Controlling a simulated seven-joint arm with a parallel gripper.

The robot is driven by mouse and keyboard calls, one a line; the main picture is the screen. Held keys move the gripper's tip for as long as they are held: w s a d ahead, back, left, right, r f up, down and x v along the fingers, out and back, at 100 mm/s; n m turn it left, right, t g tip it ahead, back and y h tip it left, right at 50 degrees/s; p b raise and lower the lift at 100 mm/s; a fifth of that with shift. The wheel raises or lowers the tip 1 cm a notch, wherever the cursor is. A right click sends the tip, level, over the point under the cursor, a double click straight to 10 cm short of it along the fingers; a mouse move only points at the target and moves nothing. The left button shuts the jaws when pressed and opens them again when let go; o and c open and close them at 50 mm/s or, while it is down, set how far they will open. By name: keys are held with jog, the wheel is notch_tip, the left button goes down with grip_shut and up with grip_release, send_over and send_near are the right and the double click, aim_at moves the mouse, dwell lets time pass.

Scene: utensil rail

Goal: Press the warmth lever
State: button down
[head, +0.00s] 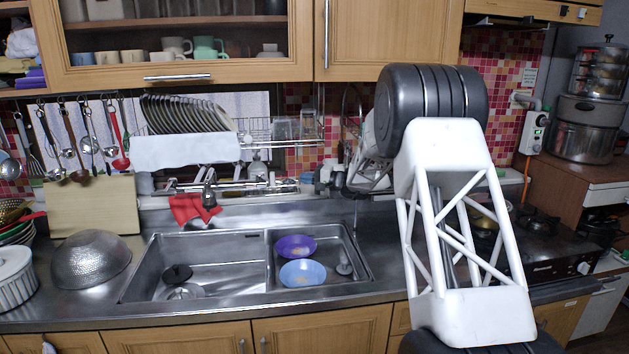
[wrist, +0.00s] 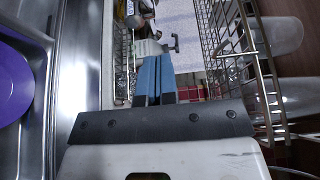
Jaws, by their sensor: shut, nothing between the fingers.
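I cannot tell for certain which part is the warmth lever. A tap (head: 209,188) stands behind the sink in the head view, partly covered by a red cloth. In the wrist view, a pale fitting with a small dark handle (wrist: 172,43) lies just beyond my fingertips; it may be the lever, and I cannot tell whether they touch. My gripper (wrist: 154,62) is shut and empty, its blue-grey fingers side by side, between the sink's back edge and the wire rack. In the head view my arm is on the right and the fingers are not clearly visible.
A wire dish rack (head: 283,130) with plates hangs above the counter, close to the right of my gripper in the wrist view. The sink (head: 215,250) holds a purple bowl (head: 296,246) and a blue bowl (head: 303,273). Utensils hang at the left.

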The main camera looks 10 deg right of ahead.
jog(key=a, duration=0.8)
jog(key=shift+w, duration=0.35)
jog(key=shift+s+a+m+t+h, duration=0.5)
jog(key=shift+m+t, duration=0.1)
jog(key=shift+t, duration=0.3)
jog(key=s+a+m+t+h, duration=0.1)
jog(key=s+a+m+t, duration=0.1)
jog(key=a, duration=0.8)
jog(key=shift+a+h, duration=0.25)
jog(key=shift+h, duration=0.15)
dwell(0.6)
jog(key=shift+a, duration=0.1)
